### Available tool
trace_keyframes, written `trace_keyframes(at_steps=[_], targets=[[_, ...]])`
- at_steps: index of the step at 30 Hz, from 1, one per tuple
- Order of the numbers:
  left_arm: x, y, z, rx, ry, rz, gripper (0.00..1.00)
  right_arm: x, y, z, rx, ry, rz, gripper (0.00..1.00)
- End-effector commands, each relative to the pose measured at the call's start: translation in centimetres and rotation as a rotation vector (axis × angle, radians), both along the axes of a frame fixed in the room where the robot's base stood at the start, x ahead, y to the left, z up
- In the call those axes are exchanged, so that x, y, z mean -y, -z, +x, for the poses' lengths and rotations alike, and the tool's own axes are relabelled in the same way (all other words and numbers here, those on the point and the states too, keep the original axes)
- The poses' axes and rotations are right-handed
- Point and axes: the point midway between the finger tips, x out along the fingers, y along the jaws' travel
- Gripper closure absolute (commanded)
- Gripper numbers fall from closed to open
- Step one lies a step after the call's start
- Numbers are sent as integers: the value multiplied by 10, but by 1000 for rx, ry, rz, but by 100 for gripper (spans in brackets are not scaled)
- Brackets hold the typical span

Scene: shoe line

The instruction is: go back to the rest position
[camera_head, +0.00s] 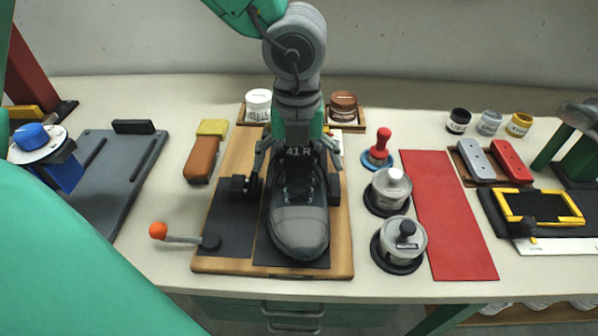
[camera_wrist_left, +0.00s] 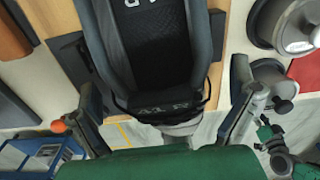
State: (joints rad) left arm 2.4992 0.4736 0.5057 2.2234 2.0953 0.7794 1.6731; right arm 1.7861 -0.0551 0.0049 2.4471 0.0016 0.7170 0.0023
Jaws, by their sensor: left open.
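A dark grey shoe (camera_head: 300,225) marked "41 R" sits on a wooden board (camera_head: 343,225), its toe towards the front edge. It also shows in the left wrist view (camera_wrist_left: 160,45). My left gripper (camera_head: 295,165) is over the rear of the shoe, with its arm reaching down from the top of the head view. In the left wrist view its fingers are spread wide (camera_wrist_left: 165,85), one on each side of the shoe, and nothing is held between them. I cannot tell whether the fingers touch the shoe. My right gripper is not in view.
Two lidded pots (camera_head: 391,188) (camera_head: 403,240) and a red-handled stamp (camera_head: 379,148) stand right of the board. A red mat (camera_head: 447,215) lies beyond them. A brown-handled brush (camera_head: 202,158) and an orange-knobbed lever (camera_head: 158,230) are on the left. Jars (camera_head: 258,104) stand behind.

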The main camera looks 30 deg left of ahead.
Motion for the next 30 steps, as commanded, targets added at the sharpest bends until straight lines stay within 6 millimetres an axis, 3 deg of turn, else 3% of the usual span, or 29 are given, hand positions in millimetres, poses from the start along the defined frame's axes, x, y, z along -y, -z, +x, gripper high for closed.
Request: trace_keyframes(at_steps=[3,10,15,22,30], targets=[[1,-29,2,7,-1,-3,0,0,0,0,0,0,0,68],[2,-72,2,4,-1,0,0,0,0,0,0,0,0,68],[2,-87,2,1,1,0,0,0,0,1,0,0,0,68],[2,-91,1,-1,1,1,0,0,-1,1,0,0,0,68],[2,-134,1,1,1,1,0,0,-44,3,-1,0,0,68]])
